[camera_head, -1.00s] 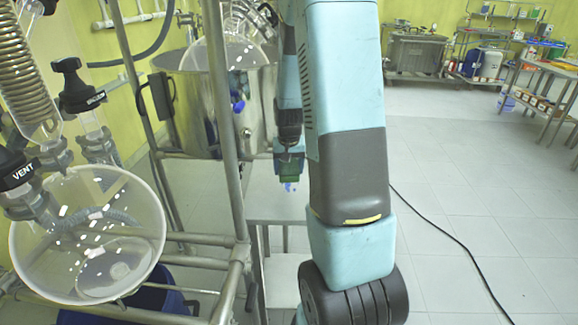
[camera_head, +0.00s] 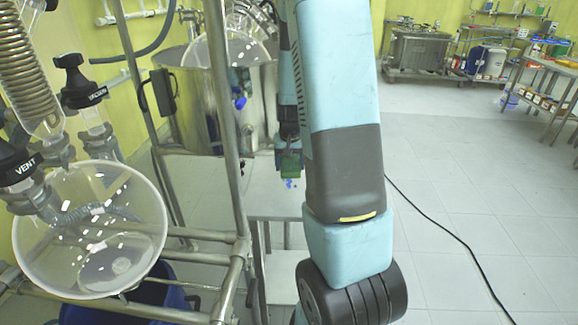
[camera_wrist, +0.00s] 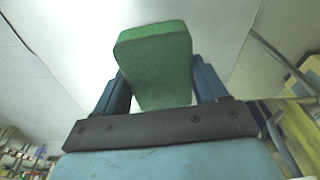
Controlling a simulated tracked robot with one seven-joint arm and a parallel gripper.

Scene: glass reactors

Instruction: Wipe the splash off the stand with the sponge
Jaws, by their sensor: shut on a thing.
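My gripper (camera_wrist: 160,85) is shut on the green sponge (camera_wrist: 157,52), a block held between its two blue fingers in the wrist view. In the head view the sponge (camera_head: 289,164) hangs at the end of my arm, over the pale stand (camera_head: 268,202). The splash (camera_head: 290,183) shows as a few small blue spots on the stand top, just below the sponge in the picture. I cannot tell whether the sponge touches the stand. My arm hides the stand's right part, and the splash is not visible in the wrist view.
A metal frame (camera_head: 232,140) with a clear glass vessel (camera_head: 95,235) stands on the left, close to the stand. A steel vat (camera_head: 190,95) is behind it. A black cable (camera_head: 435,222) crosses the open floor on the right.

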